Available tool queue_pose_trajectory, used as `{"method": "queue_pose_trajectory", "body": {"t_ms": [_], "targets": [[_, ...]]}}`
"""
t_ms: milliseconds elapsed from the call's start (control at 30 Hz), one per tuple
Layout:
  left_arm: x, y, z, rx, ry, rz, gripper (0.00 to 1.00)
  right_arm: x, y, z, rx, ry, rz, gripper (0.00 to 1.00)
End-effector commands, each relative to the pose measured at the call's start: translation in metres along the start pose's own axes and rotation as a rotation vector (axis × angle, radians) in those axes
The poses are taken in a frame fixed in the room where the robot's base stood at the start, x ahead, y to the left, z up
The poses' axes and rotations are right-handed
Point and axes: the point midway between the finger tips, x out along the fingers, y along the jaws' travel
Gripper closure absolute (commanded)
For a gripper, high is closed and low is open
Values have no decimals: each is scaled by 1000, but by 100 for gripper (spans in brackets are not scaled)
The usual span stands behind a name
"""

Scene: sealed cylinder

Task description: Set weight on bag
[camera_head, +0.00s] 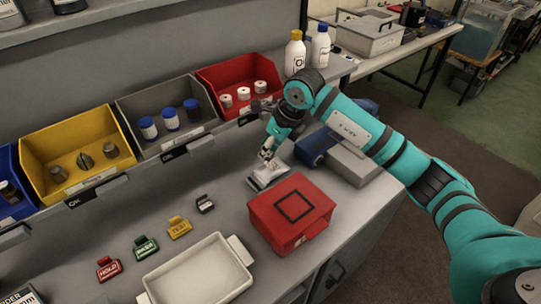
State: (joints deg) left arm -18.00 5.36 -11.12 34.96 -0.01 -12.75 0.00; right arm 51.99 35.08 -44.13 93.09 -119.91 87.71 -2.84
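My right arm comes in from the right, and its gripper (267,155) points down over a small pale grey, flat item (262,183) at the back of the bench. I cannot tell whether this item is the bag, or whether the fingers touch it or hold something. Several dark grey metal pieces that look like weights (59,174) stand in the yellow bin (38,146). No other thing is clearly a bag. My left gripper is out of view.
A red box (318,207) with a black square outline sits right of centre. A white tray (197,279) lies in front. Several coloured tags (146,247) lie to its left. Grey (136,105) and red (212,77) bins hold lidded containers. A blue-grey device (345,160) stands behind the box.

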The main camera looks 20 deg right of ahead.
Motion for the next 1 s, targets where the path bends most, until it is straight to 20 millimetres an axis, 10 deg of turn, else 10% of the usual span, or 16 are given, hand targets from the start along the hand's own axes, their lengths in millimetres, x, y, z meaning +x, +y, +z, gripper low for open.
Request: {"method": "queue_pose_trajectory", "body": {"t_ms": [300, 700, 733, 1000], "targets": [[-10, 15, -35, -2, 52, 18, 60, 32, 0, -14, 3, 3, 1, 100], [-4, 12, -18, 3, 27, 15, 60, 42, -1, -18, 1, -1, -2, 100], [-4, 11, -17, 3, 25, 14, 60, 41, -1, -18, 1, 0, -2, 71], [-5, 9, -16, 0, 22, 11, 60, 40, -1, -17, 1, 0, -2, 49]]}}
